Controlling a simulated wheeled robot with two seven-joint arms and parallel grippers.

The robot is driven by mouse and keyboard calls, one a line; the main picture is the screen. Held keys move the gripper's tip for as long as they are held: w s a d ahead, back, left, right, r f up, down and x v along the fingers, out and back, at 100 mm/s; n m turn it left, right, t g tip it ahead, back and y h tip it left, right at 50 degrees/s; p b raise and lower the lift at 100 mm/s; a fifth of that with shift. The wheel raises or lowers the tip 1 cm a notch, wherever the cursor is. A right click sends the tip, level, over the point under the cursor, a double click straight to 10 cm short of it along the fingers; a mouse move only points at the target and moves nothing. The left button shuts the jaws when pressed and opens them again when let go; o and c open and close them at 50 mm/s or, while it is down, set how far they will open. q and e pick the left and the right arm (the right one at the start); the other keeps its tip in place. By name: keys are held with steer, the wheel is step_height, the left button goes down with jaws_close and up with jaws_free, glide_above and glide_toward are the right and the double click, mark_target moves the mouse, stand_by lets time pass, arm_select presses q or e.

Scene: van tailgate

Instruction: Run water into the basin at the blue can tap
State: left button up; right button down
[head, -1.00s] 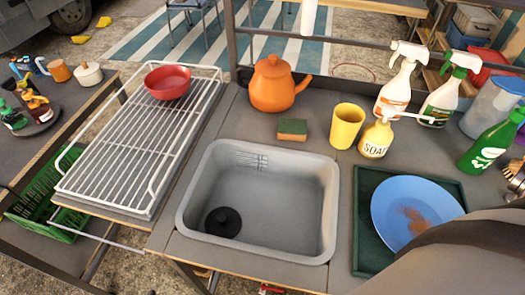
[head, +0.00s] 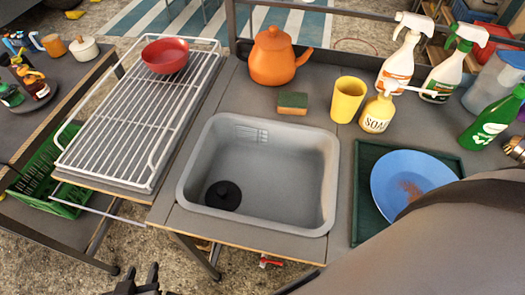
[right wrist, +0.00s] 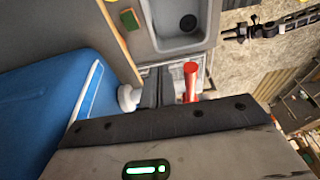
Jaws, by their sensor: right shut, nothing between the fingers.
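The grey basin (head: 262,205) is set in the counter, with a black round plug or drain (head: 223,195) on its floor; I see no water in it. The basin also shows in the right wrist view (right wrist: 163,42). There a large blue can (right wrist: 50,115) fills the left side, with a white round part (right wrist: 128,97) at its edge. My right gripper (right wrist: 159,85) is shut and empty beside that white part; contact cannot be told. A red bar (right wrist: 190,82) stands just right of the fingers. My left gripper (head: 140,280) is open and empty, low in front of the counter.
A white rack (head: 135,115) holding a red bowl (head: 165,56) is left of the basin. An orange teapot (head: 270,57), sponge (head: 292,103), yellow cup (head: 346,100) and soap bottle (head: 377,113) stand behind it. A blue plate (head: 408,180) lies on a green tray at right.

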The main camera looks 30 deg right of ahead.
steer(key=shift+s+a+p, duration=0.5)
steer(key=shift+s+a, duration=1.95)
steer(key=shift+a, duration=0.25)
steer(key=shift+w+d+r, duration=0.1)
steer(key=shift+r, duration=1.05)
steer(key=shift+w+d+r, duration=0.1)
steer(key=shift+r, duration=1.05)
steer(key=shift+a, duration=0.1)
steer(key=a, duration=0.6)
steer(key=shift+w, duration=0.2)
steer(key=shift+d+f+b, duration=0.1)
steer(key=shift+f+b, duration=0.5)
steer(key=shift+f, duration=1.75)
